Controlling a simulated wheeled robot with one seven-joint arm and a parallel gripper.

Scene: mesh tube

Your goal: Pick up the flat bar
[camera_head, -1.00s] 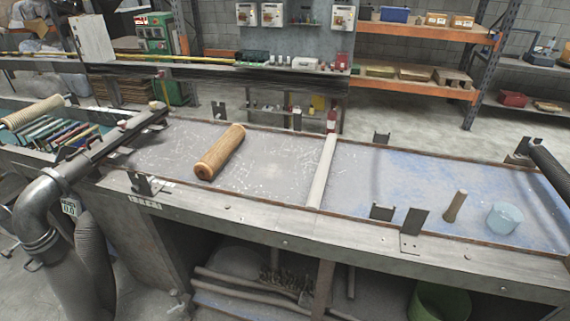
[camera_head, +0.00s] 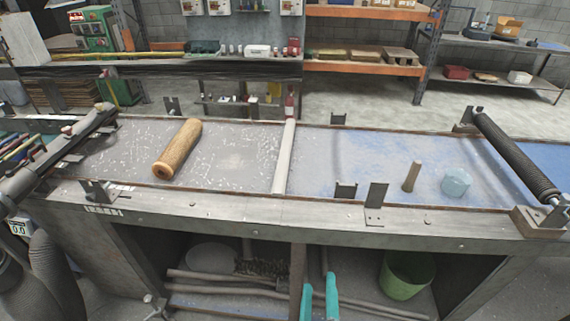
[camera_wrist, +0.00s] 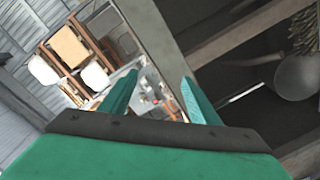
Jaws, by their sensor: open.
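A long pale bar (camera_head: 284,157) lies across the bench top from back to front; it looks like the flat bar, though I cannot be sure. My gripper (camera_head: 320,297) shows as two teal fingers, apart and empty, at the bottom of the head view. It is in front of the bench, lower in the picture than the bar and to its right. In the wrist view my gripper (camera_wrist: 157,97) is open with nothing held between the fingers. I cannot pick out the bar in the wrist view.
A wooden roller (camera_head: 178,150) lies left of the bar. A small wooden peg (camera_head: 411,176) and a light blue block (camera_head: 456,183) stand to the right. Upright metal brackets (camera_head: 376,196) line the bench edge (camera_head: 240,215). Rods and a green bucket (camera_head: 406,275) are underneath.

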